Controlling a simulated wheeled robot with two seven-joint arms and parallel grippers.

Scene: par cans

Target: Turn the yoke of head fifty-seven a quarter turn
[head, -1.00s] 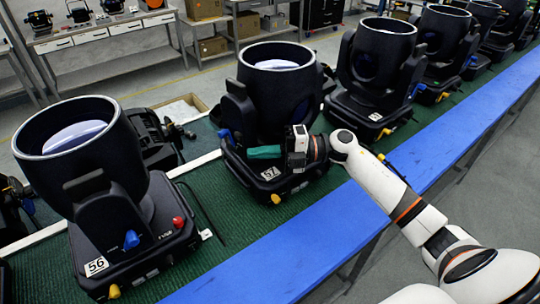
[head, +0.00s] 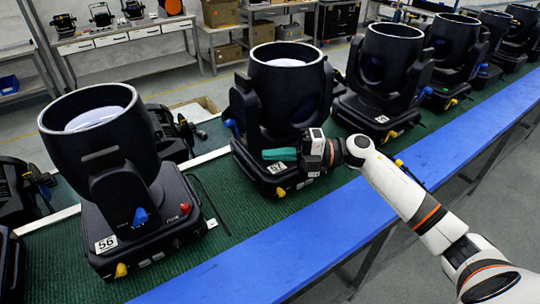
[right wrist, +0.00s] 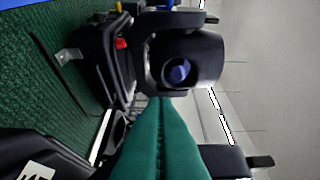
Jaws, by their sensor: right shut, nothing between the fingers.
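Head fifty-seven (head: 287,90) is a black moving light with its wide barrel pointing up, its yoke arms beside the barrel and its base on the green mat. A white number tag (head: 281,191) is on the base front. My right gripper (head: 272,154) has teal fingers, shut and empty, low in front of the yoke and above the base; whether they touch it is unclear. The teal fingers also show in the right wrist view (right wrist: 160,125), close together, with a black light (right wrist: 183,65) beyond them. My left gripper is not in view.
Head fifty-six (head: 95,160) stands to the left, and a row of similar heads (head: 385,80) runs to the back right. A blue strip (head: 250,260) edges the table's front. Shelves with boxes (head: 222,50) stand behind.

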